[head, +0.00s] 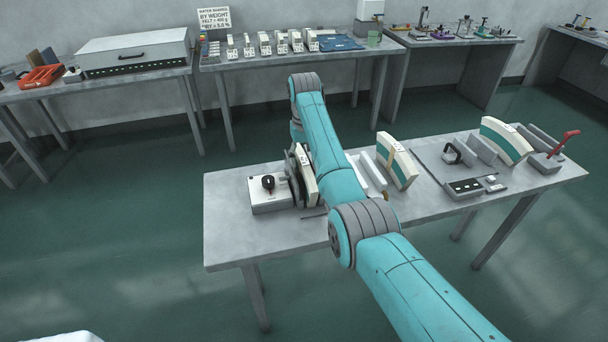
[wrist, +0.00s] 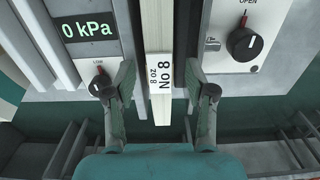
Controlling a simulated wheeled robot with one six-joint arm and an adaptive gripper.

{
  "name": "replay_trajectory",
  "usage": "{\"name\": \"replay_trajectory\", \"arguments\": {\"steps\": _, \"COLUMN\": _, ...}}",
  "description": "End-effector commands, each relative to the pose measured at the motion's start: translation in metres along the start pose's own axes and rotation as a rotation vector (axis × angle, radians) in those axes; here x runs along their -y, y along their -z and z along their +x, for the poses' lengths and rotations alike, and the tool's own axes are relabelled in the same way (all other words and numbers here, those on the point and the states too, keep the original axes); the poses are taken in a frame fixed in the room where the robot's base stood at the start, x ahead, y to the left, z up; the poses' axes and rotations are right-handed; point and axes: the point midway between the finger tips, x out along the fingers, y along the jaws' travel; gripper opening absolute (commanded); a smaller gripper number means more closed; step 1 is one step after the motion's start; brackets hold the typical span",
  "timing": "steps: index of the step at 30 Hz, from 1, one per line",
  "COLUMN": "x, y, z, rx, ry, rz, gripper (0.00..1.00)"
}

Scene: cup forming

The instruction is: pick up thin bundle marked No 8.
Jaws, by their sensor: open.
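The thin bundle marked No 8 (wrist: 159,28) runs away from me as a narrow cream strip in the wrist view. Its white label reads No 8 and lies near the bundle's close end. My gripper (wrist: 160,78) is open, with one finger on each side of the label. A gap shows between each finger and the bundle, and I see no contact. In the head view my arm hides the gripper. A pale curved piece beside the arm may be this bundle, but no label is legible there.
A box with a black knob (wrist: 244,43) stands right of the bundle, and a 0 kPa display (wrist: 87,29) stands left. In the head view, the knob box (head: 268,203) sits left, and another curved piece (head: 397,160) stands right of my arm. The table's front left is clear.

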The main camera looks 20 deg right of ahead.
Motion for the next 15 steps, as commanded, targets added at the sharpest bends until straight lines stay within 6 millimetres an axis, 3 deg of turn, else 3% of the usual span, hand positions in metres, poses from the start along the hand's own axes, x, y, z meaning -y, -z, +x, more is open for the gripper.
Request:
{"name": "replay_trajectory", "arguments": {"steps": 5, "x": 0.0, "y": 0.0002, "z": -0.0005, "rx": -0.001, "ry": 0.0, "rz": 0.0, "gripper": 0.53}}
{"name": "replay_trajectory", "arguments": {"steps": 11, "x": 0.0, "y": 0.0002, "z": -0.0006, "rx": -0.001, "ry": 0.0, "rz": 0.0, "gripper": 0.03}}
{"name": "replay_trajectory", "arguments": {"steps": 15, "x": 0.0, "y": 0.0002, "z": -0.0006, "rx": -0.001, "ry": 0.0, "rz": 0.0, "gripper": 0.0}}
